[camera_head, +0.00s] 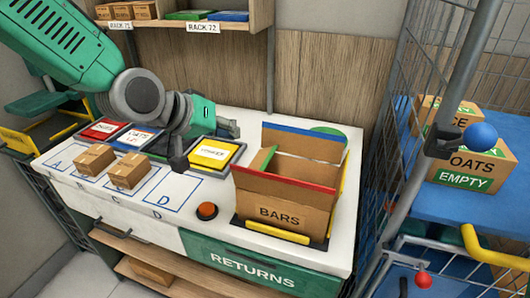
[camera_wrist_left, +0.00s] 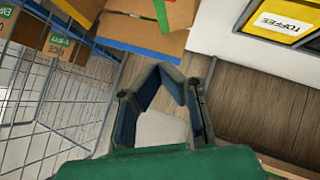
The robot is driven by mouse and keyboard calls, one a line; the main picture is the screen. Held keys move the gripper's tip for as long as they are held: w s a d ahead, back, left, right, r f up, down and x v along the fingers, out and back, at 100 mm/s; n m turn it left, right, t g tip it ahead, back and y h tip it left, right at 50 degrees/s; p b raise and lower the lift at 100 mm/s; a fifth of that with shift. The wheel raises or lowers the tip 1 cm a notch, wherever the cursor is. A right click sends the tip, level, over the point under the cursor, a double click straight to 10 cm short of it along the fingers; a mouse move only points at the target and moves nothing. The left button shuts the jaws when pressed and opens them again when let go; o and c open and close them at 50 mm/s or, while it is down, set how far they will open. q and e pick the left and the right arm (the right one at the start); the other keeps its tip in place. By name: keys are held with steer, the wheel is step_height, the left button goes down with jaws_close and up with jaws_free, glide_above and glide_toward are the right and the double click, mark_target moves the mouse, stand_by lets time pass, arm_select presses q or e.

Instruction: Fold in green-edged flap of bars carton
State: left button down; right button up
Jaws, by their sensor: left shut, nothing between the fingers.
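The bars carton (camera_head: 280,212) stands open-topped on the white counter. Its green-edged flap (camera_head: 265,160) is at the left side of the opening; its edge shows as a short green strip, and its exact tilt is hard to tell. A green strip also shows at the top of the left wrist view (camera_wrist_left: 160,14). The blue-edged flap (camera_head: 305,131) is at the back, the red-edged flap (camera_head: 284,181) in front, the yellow-edged one (camera_head: 342,182) at right. My left gripper (camera_head: 234,128) is shut and empty, left of and behind the carton, apart from it. My right gripper is not in view.
A yellow toffee tray (camera_head: 214,153) lies left of the carton. A wire cage (camera_head: 400,120) stands at right, and a wooden rack wall (camera_head: 325,85) behind.

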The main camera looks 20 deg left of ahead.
arm_select(q)
glide_above(264, 163)
steer(key=a, duration=0.2)
steer(key=f, duration=0.5)
steer(key=shift+s+a+f+p, duration=0.1)
steer(key=shift+a+f+p, duration=0.1)
steer(key=shift+f+p, duration=0.1)
steer(key=d+f, duration=0.1)
steer(key=f, duration=0.2)
steer(key=shift+d, duration=0.4)
steer(key=shift+d+f, duration=0.3)
steer(key=shift+d, duration=0.05)
